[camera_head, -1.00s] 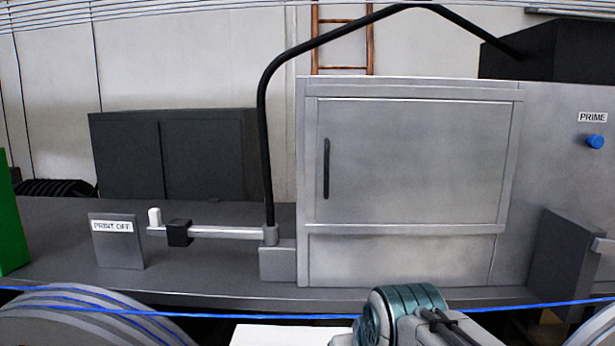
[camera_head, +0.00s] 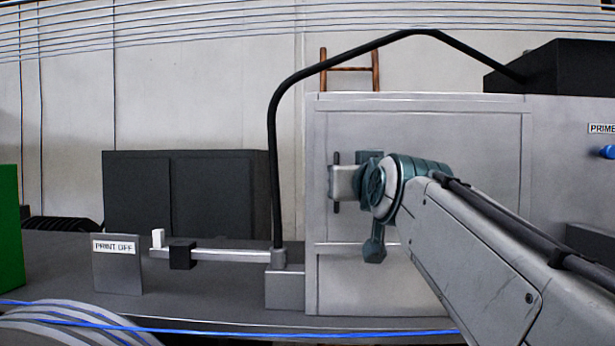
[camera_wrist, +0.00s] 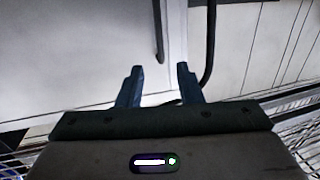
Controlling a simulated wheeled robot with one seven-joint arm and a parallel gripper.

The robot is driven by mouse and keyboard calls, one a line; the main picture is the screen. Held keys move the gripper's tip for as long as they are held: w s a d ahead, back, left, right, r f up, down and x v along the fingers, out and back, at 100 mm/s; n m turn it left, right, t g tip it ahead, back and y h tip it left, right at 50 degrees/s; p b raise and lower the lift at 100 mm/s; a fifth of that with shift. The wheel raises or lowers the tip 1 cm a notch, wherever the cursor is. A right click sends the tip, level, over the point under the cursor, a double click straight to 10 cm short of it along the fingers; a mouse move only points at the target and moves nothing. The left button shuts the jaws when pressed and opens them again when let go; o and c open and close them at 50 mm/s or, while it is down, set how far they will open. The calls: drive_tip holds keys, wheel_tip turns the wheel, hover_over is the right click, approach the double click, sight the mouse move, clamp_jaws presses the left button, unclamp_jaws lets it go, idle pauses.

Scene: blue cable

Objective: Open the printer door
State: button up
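The printer door (camera_head: 440,130) is a grey panel on the front of the metal cabinet and looks closed. Its dark vertical handle (camera_head: 337,207) shows above and below my gripper (camera_head: 338,183), which hides its middle. My arm also covers the right and lower part of the door. In the wrist view, my gripper (camera_wrist: 161,80) has its two blue fingers spread with nothing between them. The handle (camera_wrist: 158,35) lies beyond the fingertips, in line with the gap between them. The door surface (camera_wrist: 90,50) fills the left of that view.
A black bent tube (camera_head: 274,160) rises left of the cabinet, and it also shows right of the fingers in the wrist view (camera_wrist: 209,50). A jointed bar (camera_head: 225,255) and the "PRINT OFF" sign (camera_head: 117,265) stand left. A blue cable (camera_head: 230,333) runs across the front.

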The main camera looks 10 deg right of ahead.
drive_tip(key=w+p, duration=0.2)
drive_tip(key=w, duration=0.9)
drive_tip(key=shift+p, duration=0.4)
clamp_jaws()
